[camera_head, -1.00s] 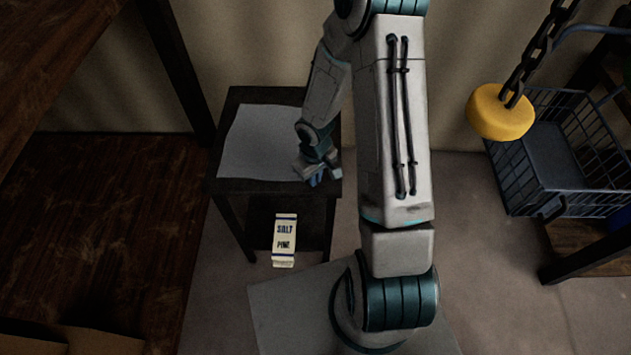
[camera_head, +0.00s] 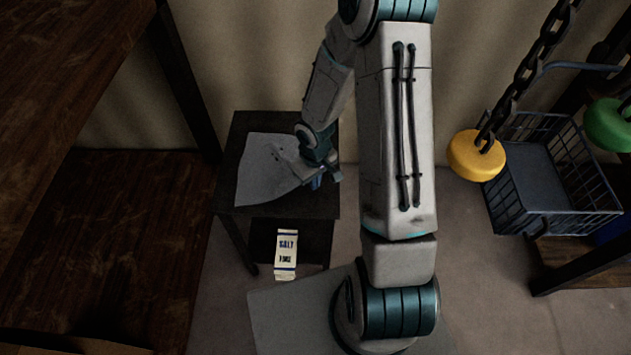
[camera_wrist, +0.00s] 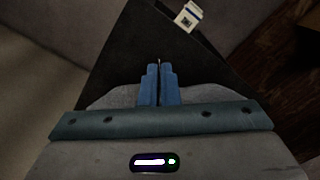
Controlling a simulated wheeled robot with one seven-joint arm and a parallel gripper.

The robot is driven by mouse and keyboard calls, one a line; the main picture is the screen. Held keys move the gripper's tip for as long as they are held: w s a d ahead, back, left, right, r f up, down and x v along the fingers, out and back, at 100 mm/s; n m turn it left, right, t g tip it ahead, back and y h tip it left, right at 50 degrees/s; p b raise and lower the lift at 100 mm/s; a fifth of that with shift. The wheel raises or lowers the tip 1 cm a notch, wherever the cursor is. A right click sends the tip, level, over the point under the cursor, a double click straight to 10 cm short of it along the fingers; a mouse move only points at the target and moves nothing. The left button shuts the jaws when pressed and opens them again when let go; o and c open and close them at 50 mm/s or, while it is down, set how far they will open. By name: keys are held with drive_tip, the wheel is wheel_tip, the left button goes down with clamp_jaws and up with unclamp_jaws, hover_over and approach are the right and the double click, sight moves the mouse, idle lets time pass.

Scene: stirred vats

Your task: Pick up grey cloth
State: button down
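The grey cloth (camera_head: 262,170) lies on the small dark table (camera_head: 245,122). Its far-left part is spread over the top, and its right side is creased and drawn towards my gripper (camera_head: 318,182). In the wrist view the blue fingers of my gripper (camera_wrist: 160,72) are together, pointing over the dark tabletop. The grey cloth (camera_wrist: 108,97) shows on both sides behind the fingers. My gripper looks shut on the cloth's edge; the exact pinch between the fingertips is too small to see clearly.
A wire basket (camera_head: 548,178) is at the right, with a yellow weight (camera_head: 476,156) on a chain and a green one (camera_head: 609,125) nearby. A dark wooden surface (camera_head: 60,60) is at upper left.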

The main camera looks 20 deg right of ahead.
drive_tip(key=shift+r, duration=0.85)
wheel_tip(320, 180, up, 36)
drive_tip(key=p, duration=0.7)
